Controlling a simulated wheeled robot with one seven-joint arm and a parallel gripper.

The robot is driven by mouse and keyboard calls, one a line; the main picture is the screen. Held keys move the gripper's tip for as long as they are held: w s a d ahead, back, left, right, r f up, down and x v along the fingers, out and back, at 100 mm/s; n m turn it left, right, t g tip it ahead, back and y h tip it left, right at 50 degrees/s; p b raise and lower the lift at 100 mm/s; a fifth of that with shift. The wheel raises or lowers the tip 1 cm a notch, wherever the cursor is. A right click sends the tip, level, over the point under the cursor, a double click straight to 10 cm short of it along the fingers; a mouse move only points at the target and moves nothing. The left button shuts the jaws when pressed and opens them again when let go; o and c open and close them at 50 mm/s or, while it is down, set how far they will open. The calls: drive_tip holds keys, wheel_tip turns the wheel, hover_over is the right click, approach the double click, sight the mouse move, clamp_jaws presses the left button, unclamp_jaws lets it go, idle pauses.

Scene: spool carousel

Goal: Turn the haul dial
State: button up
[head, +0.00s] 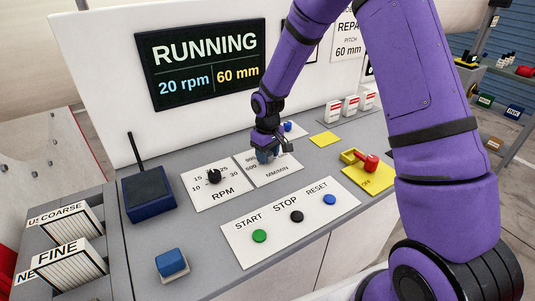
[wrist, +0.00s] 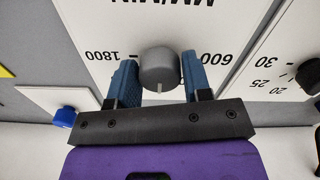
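The haul dial (wrist: 159,68) is a grey round knob with a pale pointer line on the white MM/MIN plate (wrist: 95,20). In the wrist view it sits between the two blue fingers of my gripper (head: 272,154), which are apart, one on each side of it. I cannot tell whether either finger touches it. In the head view my gripper is over the MM/MIN plate (head: 282,172) and hides the dial and part of its scale. The 600 and 1800 marks show in the wrist view.
The black RPM dial (head: 214,176) is left of my gripper. A blue knob (head: 288,127) is just behind it. START (head: 260,236), STOP (head: 296,216) and RESET (head: 330,199) buttons are in front. A red lever (head: 370,162) is at right. The screen (head: 203,60) reads RUNNING, 20 rpm, 60 mm.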

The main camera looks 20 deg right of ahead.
sight(268, 153)
drive_tip(key=o, duration=0.3)
wheel_tip(268, 153, up, 10)
drive_tip(key=shift+f, duration=0.25)
drive_tip(key=shift+r, duration=0.65)
